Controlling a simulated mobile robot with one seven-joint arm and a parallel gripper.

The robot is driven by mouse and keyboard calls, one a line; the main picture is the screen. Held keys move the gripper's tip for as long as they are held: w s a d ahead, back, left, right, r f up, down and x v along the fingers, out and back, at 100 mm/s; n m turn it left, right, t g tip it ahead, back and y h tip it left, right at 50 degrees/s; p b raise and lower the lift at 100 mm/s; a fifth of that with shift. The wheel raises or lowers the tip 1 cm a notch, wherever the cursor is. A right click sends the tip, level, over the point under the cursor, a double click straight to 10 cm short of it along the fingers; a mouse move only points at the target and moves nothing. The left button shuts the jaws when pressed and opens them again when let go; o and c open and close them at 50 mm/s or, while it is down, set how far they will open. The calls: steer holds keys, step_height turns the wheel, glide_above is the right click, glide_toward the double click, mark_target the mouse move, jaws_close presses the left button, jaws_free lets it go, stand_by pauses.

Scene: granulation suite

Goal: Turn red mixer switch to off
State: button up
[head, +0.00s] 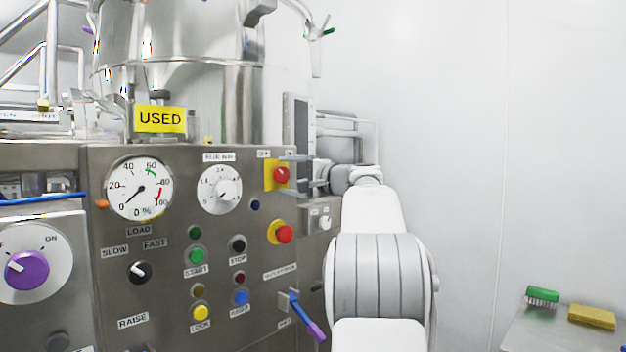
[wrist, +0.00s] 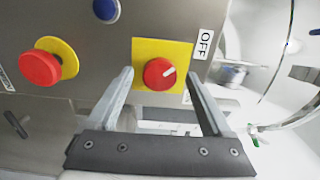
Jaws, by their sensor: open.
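The red mixer switch (head: 281,175) is a round red knob on a yellow square plate at the upper right of the steel control panel. In the wrist view the red knob (wrist: 160,74) shows a white pointer mark aimed to the right and slightly up. An OFF label (wrist: 205,43) stands to the right of the plate in that view. My gripper (head: 300,172) reaches the panel from the right. In the wrist view its two fingers (wrist: 162,85) are apart, one on each side of the knob, with visible gaps. Whether the fingertips reach past the knob's face cannot be told.
A red mushroom button (head: 285,234) on a round yellow base sits just below the switch. A blue button (head: 255,205) is to its left. A lever with a purple tip (head: 308,318) sticks out lower down.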

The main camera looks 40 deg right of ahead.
steer(key=s+d, duration=0.1)
steer(key=s, duration=1.5)
steer(key=shift+s, duration=0.2)
steer(key=shift+d, duration=0.1)
